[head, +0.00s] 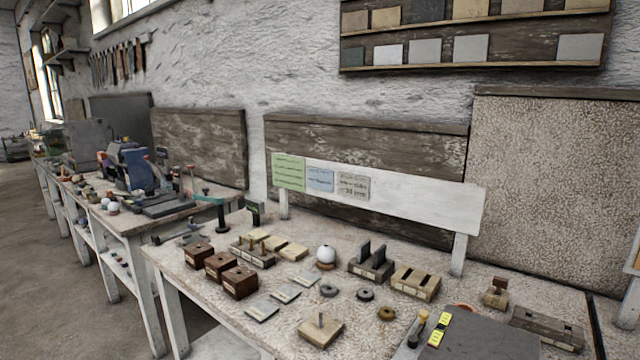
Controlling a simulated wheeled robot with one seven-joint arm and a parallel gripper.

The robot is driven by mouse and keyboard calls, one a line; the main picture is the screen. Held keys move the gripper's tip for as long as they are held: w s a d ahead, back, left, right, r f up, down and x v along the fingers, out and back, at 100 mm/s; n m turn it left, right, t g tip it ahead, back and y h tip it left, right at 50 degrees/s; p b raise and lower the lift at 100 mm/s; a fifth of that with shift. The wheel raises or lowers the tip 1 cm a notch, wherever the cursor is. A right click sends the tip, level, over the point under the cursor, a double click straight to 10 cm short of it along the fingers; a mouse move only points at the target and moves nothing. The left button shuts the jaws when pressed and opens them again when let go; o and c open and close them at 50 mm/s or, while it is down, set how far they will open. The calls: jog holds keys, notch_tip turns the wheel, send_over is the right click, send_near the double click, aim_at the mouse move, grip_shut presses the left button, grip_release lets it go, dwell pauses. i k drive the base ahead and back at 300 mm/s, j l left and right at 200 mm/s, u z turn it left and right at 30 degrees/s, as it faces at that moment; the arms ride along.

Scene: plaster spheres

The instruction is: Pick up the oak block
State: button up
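No block is labelled readably as oak, so I cannot tell for sure which one it is. A pale wooden block with an upright peg (321,331) sits near the table's front edge. A light wooden block with dark slots (415,282) stands further back, right of a dark block with two upright plates (371,264). Small flat pale blocks (293,252) lie at the back left. A small brown block with a knob on top (497,292) stands at the right. My gripper is not in view.
Reddish-brown boxes (239,282) stand in a row at the left. A white sphere (326,256), several rings (386,313) and flat tiles (262,312) lie among the blocks. A dark grey panel (480,340) covers the front right. A white signboard (410,197) stands behind.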

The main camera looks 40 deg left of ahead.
aim_at(195, 254)
jog(key=u, duration=1.6)
